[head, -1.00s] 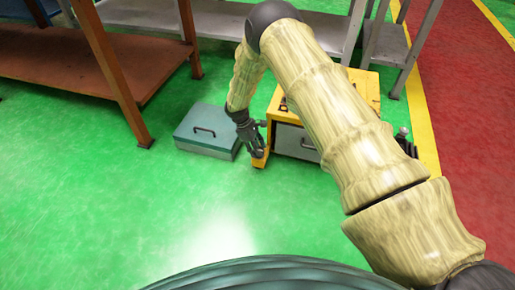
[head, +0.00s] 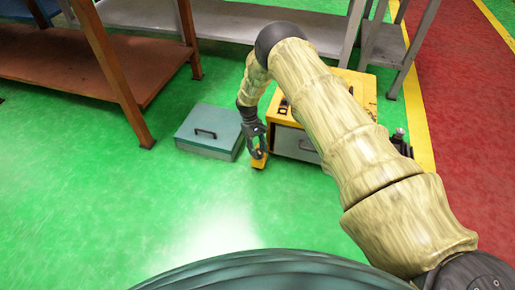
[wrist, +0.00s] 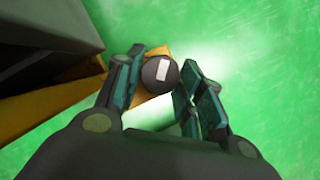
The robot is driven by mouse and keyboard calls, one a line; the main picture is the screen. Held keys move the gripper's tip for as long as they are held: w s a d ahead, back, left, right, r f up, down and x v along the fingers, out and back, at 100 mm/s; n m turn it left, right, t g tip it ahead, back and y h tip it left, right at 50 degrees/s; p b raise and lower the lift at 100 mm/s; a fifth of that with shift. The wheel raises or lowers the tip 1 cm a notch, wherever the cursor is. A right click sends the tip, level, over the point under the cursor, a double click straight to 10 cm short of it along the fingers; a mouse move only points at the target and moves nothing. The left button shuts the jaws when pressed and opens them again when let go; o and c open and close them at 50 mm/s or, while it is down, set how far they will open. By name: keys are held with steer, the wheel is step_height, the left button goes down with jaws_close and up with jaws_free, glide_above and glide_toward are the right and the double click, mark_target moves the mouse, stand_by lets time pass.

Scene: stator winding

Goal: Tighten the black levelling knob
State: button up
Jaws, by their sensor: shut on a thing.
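The black levelling knob (wrist: 158,76) is round with a white mark on its top, seen from above in the wrist view. It sits on a yellow foot (head: 260,163) that sticks out at the lower left corner of the yellow cabinet (head: 358,84). My gripper (head: 257,149) reaches down to it from above, and its fingers stand on either side of the knob, shut on it. In the wrist view a gap seems to show by the right finger (wrist: 187,95). In the head view the fingers largely hide the knob.
A teal case (head: 190,130) with a black handle lies on the green floor just left of my gripper. The cabinet's grey drawer front (head: 290,141) is close on the right. A brown bench (head: 125,80) stands at the left. The floor in front is clear.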

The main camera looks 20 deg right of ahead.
steer(key=shift+r+m, duration=0.1)
steer(key=shift+m, duration=0.4)
steer(key=shift+y, duration=0.3)
steer(key=o, duration=1)
steer(key=v, duration=1.2)
